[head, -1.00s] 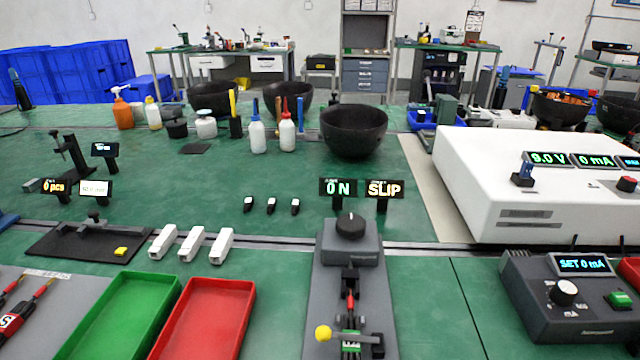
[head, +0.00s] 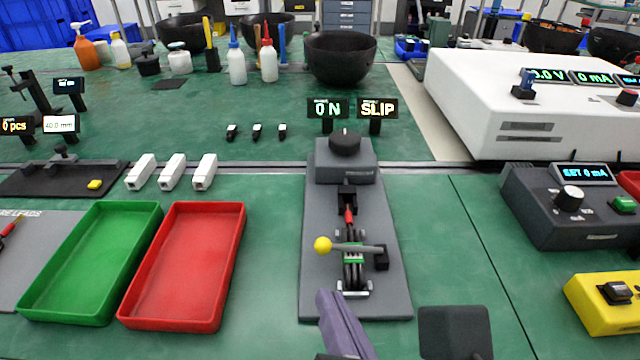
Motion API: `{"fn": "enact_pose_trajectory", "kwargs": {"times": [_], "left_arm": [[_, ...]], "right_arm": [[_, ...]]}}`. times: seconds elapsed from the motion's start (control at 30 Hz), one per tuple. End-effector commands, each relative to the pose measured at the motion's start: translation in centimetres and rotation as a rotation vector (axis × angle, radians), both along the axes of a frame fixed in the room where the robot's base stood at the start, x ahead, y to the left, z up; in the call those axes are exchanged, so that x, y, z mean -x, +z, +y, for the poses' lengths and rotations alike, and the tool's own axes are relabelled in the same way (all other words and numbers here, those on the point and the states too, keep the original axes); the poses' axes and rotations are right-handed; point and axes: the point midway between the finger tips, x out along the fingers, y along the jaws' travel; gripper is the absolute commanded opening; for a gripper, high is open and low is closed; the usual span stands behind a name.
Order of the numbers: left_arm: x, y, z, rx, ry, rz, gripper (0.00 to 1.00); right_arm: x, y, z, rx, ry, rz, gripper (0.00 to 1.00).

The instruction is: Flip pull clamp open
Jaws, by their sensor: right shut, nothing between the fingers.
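The pull clamp (head: 354,255) sits on a grey base plate (head: 320,285) in the middle of the head view. Its metal lever lies roughly crosswise, with a yellow ball knob (head: 323,244) at its left end. A green part shows under the lever, and a red piece stands just behind it. A dark round knob (head: 345,143) tops the block at the back of the plate. My right gripper (head: 330,297) comes in from the bottom edge, shut and empty. Its tip is near the plate's front, nearer the camera than the yellow knob and apart from it. My left gripper is out of view.
Displays behind the block read "0 N" (head: 327,108) and "SLIP" (head: 377,108). A red tray (head: 233,262) and green tray (head: 88,318) lie left. A dark grey supply (head: 545,215) and a yellow box (head: 590,315) stand right.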

Motion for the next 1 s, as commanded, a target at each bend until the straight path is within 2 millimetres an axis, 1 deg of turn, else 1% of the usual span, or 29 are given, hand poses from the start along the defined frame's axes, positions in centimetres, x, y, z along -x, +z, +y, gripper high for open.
{"fn": "enact_pose_trajectory", "kwargs": {"times": [0.03,0.2,0.3,0.4,0.57,1.0], "left_arm": [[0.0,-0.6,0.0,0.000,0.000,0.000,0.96],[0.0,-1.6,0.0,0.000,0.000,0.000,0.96],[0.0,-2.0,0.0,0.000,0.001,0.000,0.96],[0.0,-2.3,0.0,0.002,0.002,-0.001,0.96],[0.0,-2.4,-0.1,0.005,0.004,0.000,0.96],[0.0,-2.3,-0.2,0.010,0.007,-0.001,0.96]], "right_arm": [[-1.0,-0.7,0.2,0.000,-0.001,-0.003,0.00],[-3.6,-2.2,0.9,-0.001,-0.001,-0.002,0.00],[-4.8,-2.8,1.1,0.000,0.000,-0.001,0.00],[-5.6,-3.1,1.3,-0.001,0.000,0.000,0.00],[-6.1,-3.3,1.4,-0.002,-0.001,0.001,0.00],[-6.0,-3.1,1.3,-0.016,-0.001,0.001,0.00]]}}
